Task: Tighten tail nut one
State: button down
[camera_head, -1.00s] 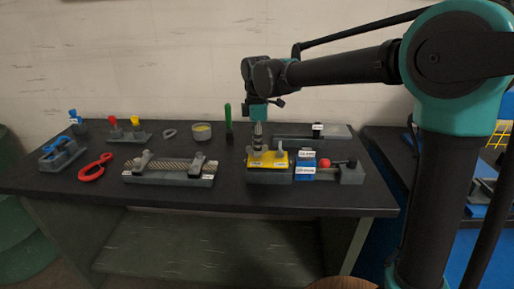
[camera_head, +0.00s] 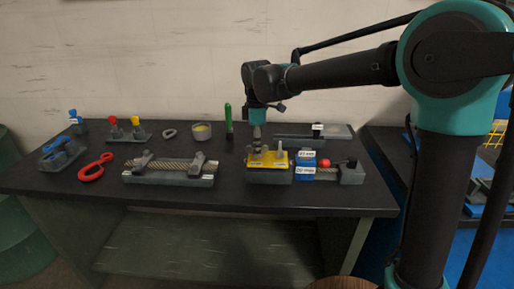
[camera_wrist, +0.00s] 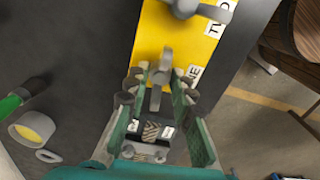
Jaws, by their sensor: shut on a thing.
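A yellow plate (camera_head: 268,160) lies on a grey block on the bench, with two grey nuts standing on it. My gripper (camera_head: 257,143) points straight down over the left nut. In the wrist view my gripper (camera_wrist: 157,92) has its fingers closed around the grey handle of tail nut one (camera_wrist: 157,78), beside a label partly readable as "ONE". The lower part of this nut is partly hidden by the fingers. The second nut (camera_wrist: 187,6), by the "TWO" label, stands apart and free; it also shows in the head view (camera_head: 280,150).
A blue labelled block (camera_head: 305,165) and a red knob (camera_head: 324,163) are just right of the plate. A chain fixture (camera_head: 168,172) stands to the left. A green-handled tool (camera_head: 229,118) and a round cup (camera_head: 201,131) are behind. The bench front is clear.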

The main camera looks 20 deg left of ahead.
jog(key=shift+m, duration=0.5)
jog(key=c, duration=1.6)
grip_release()
jog(key=shift+c, duration=0.2)
notch_tip(320, 180, up, 12)
